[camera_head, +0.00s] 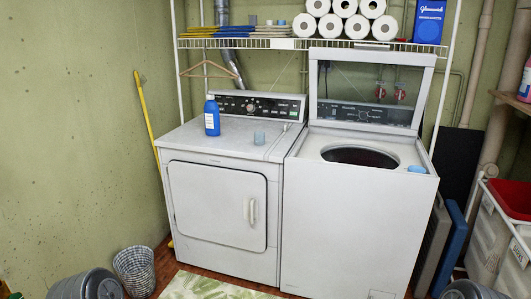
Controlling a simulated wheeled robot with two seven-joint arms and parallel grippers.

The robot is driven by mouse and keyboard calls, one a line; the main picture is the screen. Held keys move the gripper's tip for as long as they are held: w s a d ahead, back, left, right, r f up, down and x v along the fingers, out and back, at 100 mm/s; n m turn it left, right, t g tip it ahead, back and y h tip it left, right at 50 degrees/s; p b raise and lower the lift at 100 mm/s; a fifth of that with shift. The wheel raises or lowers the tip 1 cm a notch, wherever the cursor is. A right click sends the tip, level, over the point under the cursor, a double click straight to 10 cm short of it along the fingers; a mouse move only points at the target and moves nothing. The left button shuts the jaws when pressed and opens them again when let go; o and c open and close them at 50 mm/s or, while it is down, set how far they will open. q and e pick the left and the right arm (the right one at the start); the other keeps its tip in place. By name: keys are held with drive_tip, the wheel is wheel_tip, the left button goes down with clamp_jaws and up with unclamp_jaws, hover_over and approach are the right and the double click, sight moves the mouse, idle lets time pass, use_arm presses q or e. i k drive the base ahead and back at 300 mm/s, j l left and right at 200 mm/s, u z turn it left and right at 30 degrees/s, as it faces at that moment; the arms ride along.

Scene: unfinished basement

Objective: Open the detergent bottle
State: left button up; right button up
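The detergent bottle is most likely the blue bottle (212,118) with a white label. It stands upright on the left part of the dryer top (185,138). A small cap shows at its top, and it looks closed, though it is too small to be sure. Neither of my grippers shows in this view, and nothing is touching the bottle.
A small light-blue cup (259,138) stands right of the bottle. The washer (345,220) has its lid (420,90) raised, with a small blue item (417,169) at its right edge. A wire shelf (270,43) holds paper rolls (331,26). A rug (215,288) lies in front.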

sight(211, 115)
drive_tip(key=i, duration=1.8)
drive_tip(key=z, duration=0.55)
